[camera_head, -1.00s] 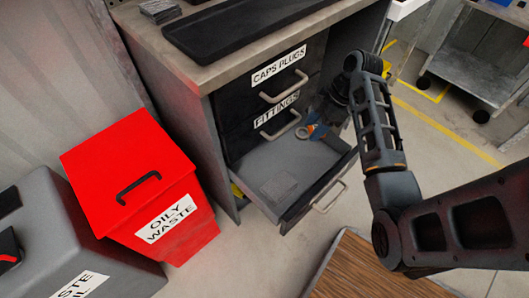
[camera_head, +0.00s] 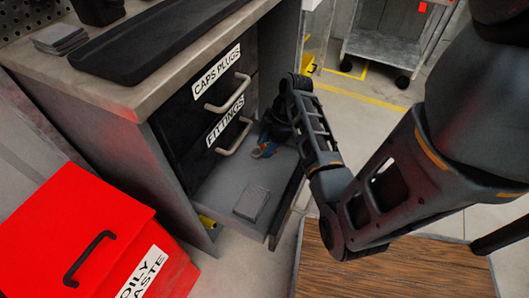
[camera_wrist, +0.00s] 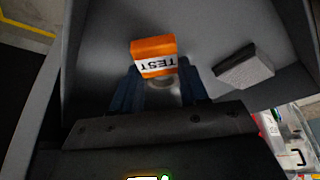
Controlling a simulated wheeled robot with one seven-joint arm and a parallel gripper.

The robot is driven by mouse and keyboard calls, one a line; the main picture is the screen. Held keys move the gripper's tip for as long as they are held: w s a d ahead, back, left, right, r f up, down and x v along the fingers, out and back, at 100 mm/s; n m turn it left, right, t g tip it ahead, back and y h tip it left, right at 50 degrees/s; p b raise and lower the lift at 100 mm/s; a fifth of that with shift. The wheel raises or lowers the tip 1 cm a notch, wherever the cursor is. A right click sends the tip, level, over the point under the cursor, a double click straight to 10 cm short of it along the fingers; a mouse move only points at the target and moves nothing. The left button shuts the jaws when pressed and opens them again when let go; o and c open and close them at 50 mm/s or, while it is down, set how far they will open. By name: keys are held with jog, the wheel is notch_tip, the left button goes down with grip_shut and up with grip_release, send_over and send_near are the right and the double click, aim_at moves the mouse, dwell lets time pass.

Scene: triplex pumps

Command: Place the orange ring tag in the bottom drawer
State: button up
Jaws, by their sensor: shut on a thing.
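The bottom drawer (camera_head: 217,188) is pulled open below the drawer labelled FITTINGS. My gripper (camera_head: 262,150) is inside the open drawer space, toward its back. In the wrist view, its blue fingers (camera_wrist: 160,90) are shut on the orange ring tag (camera_wrist: 153,47), which has a white TEST label. The tag's pale ring is between the fingers and is partly hidden. The drawer floor (camera_wrist: 220,25) shows behind the tag; I cannot tell whether the tag touches it. In the head view the tag shows only as a small orange patch.
A grey block (camera_head: 251,203) lies in the drawer, right of my gripper in the wrist view (camera_wrist: 244,67). The CAPS PLUGS and FITTINGS drawers above are shut. A red oily waste bin (camera_head: 75,220) stands left of the cabinet. A wooden platform (camera_head: 390,275) is at front right.

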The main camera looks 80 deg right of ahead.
jog(key=shift+f+b, duration=0.45)
jog(key=shift+f, duration=1.2)
jog(key=shift+f, duration=0.1)
jog(key=o, duration=1.1)
jog(key=p+v, duration=0.3)
jog(key=v, duration=0.9)
jog(key=shift+p, duration=0.3)
